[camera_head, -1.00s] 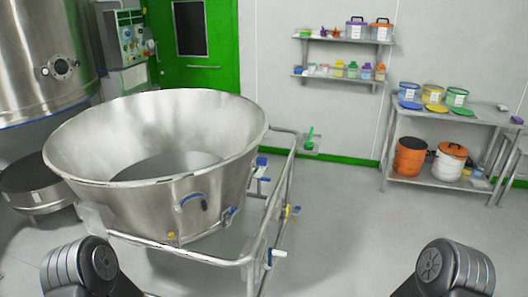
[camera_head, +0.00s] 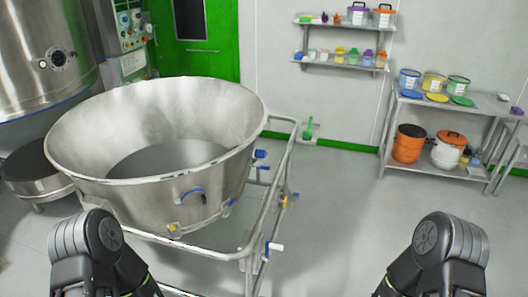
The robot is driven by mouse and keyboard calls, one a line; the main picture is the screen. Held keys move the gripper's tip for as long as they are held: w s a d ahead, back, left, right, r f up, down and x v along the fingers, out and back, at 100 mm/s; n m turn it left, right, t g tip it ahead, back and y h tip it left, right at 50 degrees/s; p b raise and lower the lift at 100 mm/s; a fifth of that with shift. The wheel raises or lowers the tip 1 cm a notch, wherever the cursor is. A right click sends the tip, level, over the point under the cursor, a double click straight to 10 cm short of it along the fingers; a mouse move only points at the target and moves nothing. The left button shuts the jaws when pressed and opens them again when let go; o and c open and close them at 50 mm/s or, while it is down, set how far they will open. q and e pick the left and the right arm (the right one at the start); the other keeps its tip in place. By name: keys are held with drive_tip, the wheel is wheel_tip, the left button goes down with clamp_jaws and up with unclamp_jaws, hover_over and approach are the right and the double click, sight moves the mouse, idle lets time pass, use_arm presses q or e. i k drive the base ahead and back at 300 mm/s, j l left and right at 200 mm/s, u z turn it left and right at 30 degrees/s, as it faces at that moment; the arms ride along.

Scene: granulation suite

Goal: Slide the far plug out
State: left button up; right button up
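A large steel bowl (camera_head: 160,130) sits in a tubular steel trolley frame (camera_head: 225,255) at left centre. Along the frame's right side are small blue-ended fittings, one at the far part (camera_head: 260,154) close to the bowl wall and a blue and white one at the near corner (camera_head: 274,246). I cannot tell for certain which of these is the far plug. Both my arms show only as dark links at the bottom edge. Neither gripper is in view, and nothing touches the trolley.
A steel shelf table (camera_head: 450,110) with tubs and orange-lidded drums (camera_head: 448,149) stands at the right wall. Wall shelves (camera_head: 340,62) hold small containers. A tall steel vessel (camera_head: 40,50) and a low round drum (camera_head: 35,170) stand left. The floor (camera_head: 350,225) right of the trolley is clear.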

sight(260, 153)
drive_tip(key=i+l, duration=0.45)
drive_tip(key=i, duration=0.2)
drive_tip(key=i+l, duration=0.45)
drive_tip(key=i, duration=0.2)
drive_tip(key=i+l, duration=0.45)
drive_tip(key=i, duration=0.25)
drive_tip(key=i+l, duration=0.45)
drive_tip(key=i, duration=0.2)
drive_tip(key=u, duration=0.05)
